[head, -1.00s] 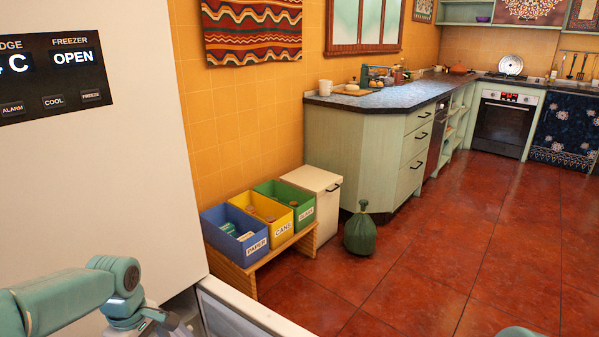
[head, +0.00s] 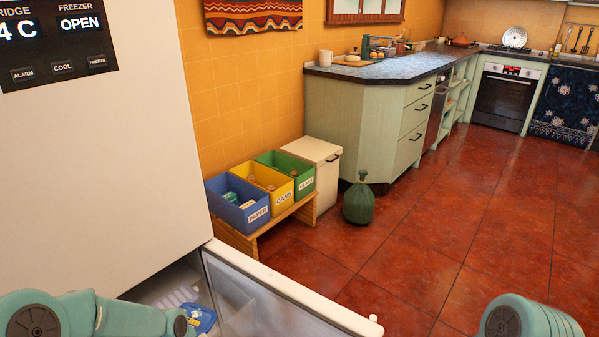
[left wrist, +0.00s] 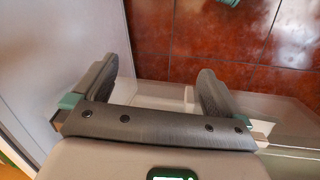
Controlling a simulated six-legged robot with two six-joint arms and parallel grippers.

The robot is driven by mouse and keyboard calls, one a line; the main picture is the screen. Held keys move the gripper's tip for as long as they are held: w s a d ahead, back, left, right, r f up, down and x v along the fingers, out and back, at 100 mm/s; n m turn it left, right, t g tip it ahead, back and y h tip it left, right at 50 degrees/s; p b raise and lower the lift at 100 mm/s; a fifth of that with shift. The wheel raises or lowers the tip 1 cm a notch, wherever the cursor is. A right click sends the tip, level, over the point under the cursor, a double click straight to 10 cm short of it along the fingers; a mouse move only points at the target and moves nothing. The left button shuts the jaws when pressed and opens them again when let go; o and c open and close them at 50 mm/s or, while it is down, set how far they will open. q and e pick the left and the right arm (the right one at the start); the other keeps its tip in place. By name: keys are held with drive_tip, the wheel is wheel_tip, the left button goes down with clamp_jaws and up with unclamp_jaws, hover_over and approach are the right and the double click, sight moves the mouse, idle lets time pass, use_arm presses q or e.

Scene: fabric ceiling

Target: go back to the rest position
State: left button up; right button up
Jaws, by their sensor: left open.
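My left gripper (left wrist: 156,76) shows in the left wrist view with its two dark fingers spread wide and nothing between them. A pale part of the open freezer and the red floor lie beyond the fingers. In the head view my left arm comes in at the bottom left, in front of the white fridge (head: 90,190); its gripper is not clearly visible there. My right arm shows only as a rounded teal link at the bottom right, and its gripper is out of frame. The fridge display (head: 58,40) reads FREEZER OPEN.
The open freezer door (head: 285,295) juts out across the bottom, with a blue package (head: 203,318) inside the freezer. Paper (head: 240,213), cans and glass bins stand on a low wooden bench. A green bag (head: 358,203) sits on the floor. Red floor at right is clear.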

use_arm(q)
drive_tip(key=s+d+f+m+h, duration=0.1)
drive_tip(key=s+d+f+m, duration=0.3)
drive_tip(key=s, duration=0.4)
drive_tip(key=s+d+f+m, duration=0.2)
drive_tip(key=s+d+f, duration=0.2)
drive_tip(key=s+f, duration=0.3)
wheel_tip(320, 180, down, 9)
drive_tip(key=s+b, duration=0.1)
drive_tip(key=b, duration=0.9)
wheel_tip(320, 180, up, 28)
drive_tip(key=p, duration=2.7)
drive_tip(key=shift+s+p, duration=0.3)
drive_tip(key=shift+p, duration=0.1)
drive_tip(key=shift+f, duration=0.1)
